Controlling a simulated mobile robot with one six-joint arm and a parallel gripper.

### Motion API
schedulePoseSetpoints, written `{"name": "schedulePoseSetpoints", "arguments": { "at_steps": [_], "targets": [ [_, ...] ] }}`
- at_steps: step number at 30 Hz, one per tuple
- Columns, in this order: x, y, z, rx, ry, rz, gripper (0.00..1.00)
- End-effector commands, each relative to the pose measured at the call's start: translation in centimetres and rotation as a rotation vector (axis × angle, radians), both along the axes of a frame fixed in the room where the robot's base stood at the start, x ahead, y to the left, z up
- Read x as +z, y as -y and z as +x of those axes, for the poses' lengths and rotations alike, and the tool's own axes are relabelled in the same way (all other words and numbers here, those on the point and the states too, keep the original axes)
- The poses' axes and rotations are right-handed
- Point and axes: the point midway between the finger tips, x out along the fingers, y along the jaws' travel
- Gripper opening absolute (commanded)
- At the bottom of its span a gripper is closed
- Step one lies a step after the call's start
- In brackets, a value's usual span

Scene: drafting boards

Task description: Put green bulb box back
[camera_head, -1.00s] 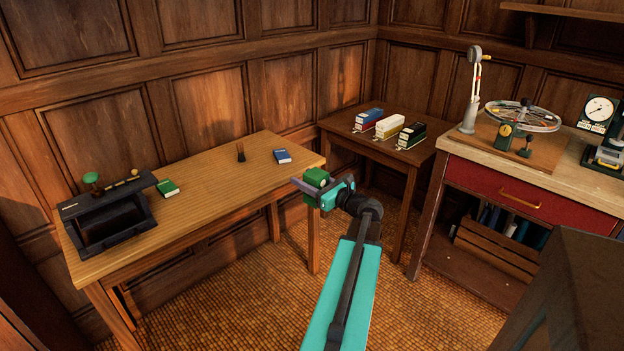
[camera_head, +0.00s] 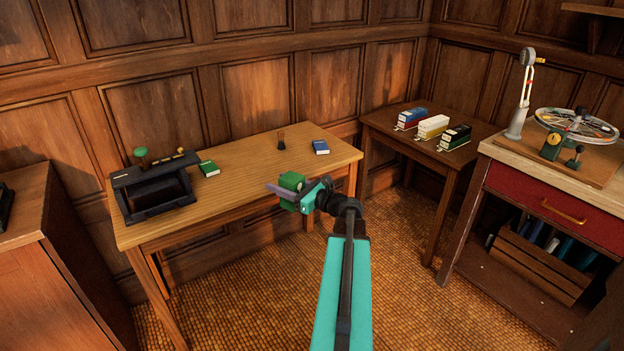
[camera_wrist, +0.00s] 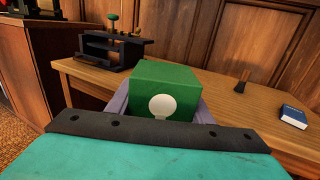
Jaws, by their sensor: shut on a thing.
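The green bulb box (camera_head: 291,182) is held in my gripper (camera_head: 287,191), which is shut on it. In the wrist view the green box (camera_wrist: 165,85) fills the space between the fingers, with a pale round bulb mark on its near face. In the head view the box is in front of the wooden table's (camera_head: 240,190) front edge, toward its right end. The box's underside and far sides are hidden.
On the table are a black device (camera_head: 152,188) with a green knob, a green book (camera_head: 209,168), a brush (camera_head: 281,141) and a blue book (camera_head: 320,147). A side table (camera_head: 400,135) holds blue (camera_head: 412,117), white (camera_head: 433,126) and black (camera_head: 455,137) boxes. The table's middle is bare.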

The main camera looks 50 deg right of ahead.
Motion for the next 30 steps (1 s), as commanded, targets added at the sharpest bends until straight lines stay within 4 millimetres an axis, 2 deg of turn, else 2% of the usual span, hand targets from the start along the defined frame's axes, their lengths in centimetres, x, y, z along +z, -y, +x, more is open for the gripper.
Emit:
{"name": "schedulePoseSetpoints", "arguments": {
  "at_steps": [1,6,15,24,30],
  "targets": [
    [-0.2,-1.7,1.3,0.032,0.0,0.001,0.24],
    [-0.8,-6.7,4.8,0.13,0.0,0.001,0.24],
    [-1.8,-16.5,9.6,0.312,-0.001,0.0,0.24],
    [-2.9,-27.2,12.3,0.512,-0.001,0.0,0.24],
    [-3.4,-34.6,12.8,0.663,0.001,0.0,0.24]
  ]
}}
